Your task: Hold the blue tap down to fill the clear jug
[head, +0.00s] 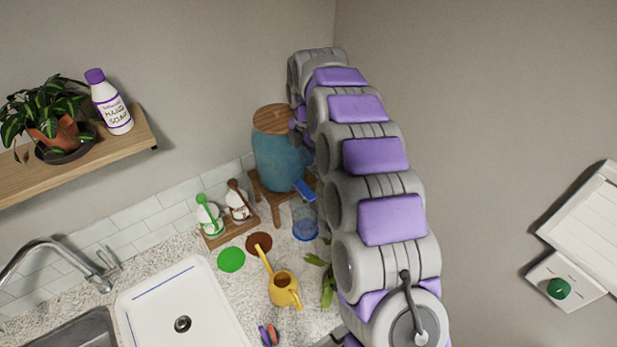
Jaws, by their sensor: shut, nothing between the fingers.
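The blue tap (304,190) sticks out low on the front of a blue, wooden-lidded dispenser (279,160), which stands on a wooden stand (262,191). The clear jug (305,220) stands on the counter below the tap. Blue shows around its base; I cannot tell whether this is water or a mark beneath it. My arm rises along the right and bends down beside the dispenser. Its far end is hidden behind my own links, so I see no fingertips and no contact with the tap.
Two small bottles (209,217) (238,203) stand in a wooden tray left of the jug. Green (231,260) and brown (259,243) discs, a yellow watering can (284,290) and leaves (327,284) lie nearer.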

